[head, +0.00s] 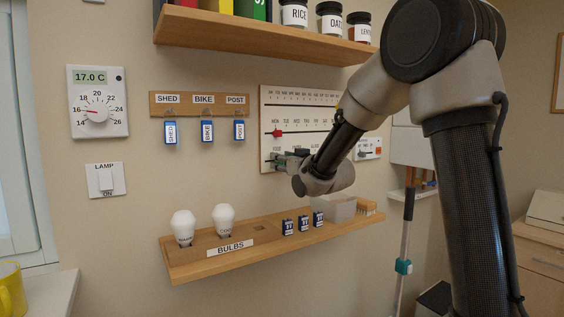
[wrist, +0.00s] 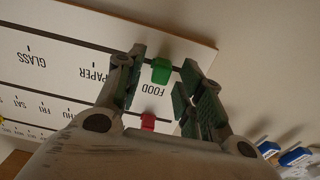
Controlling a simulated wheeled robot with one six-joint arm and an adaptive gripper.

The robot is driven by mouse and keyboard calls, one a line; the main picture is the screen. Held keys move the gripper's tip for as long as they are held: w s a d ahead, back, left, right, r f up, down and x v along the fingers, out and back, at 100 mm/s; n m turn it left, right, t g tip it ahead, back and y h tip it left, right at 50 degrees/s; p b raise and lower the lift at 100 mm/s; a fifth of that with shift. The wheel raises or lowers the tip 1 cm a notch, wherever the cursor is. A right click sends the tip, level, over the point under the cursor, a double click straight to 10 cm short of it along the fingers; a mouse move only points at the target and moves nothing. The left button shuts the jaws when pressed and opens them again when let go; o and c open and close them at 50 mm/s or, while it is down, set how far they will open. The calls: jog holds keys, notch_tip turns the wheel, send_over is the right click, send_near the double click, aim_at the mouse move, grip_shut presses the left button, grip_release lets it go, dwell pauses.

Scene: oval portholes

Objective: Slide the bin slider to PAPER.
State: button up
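The wall board (head: 294,95) has slots with sliders and printed labels. In the wrist view the board (wrist: 60,85) appears upside down. Its bin row has FOOD, PAPER and GLASS labels. The green bin slider (wrist: 161,70) is at the FOOD mark, at the right end of its slot in that view. The PAPER label (wrist: 93,74) is to its left. My gripper (wrist: 163,68) is open, with one finger on each side of the green slider and a gap visible on both sides. In the head view my gripper (head: 288,160) is at the board's lower part and hides the slider.
A red slider (head: 277,133) is in the weekday row, and shows in the wrist view (wrist: 148,121). Below the board is a wooden shelf (head: 205,268) with bulbs, small blue boxes and a grey box. Key hooks (head: 200,104) are left, a spice shelf (head: 250,38) above.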

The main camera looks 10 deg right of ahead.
jog(key=shift+w+a, duration=0.1)
jog(key=shift+w, duration=0.2)
grip_shut()
jog(key=w+d, duration=0.2)
jog(key=d, duration=0.5)
jog(key=shift+w+d, duration=0.25)
jog(key=shift+d, duration=0.05)
grip_release()
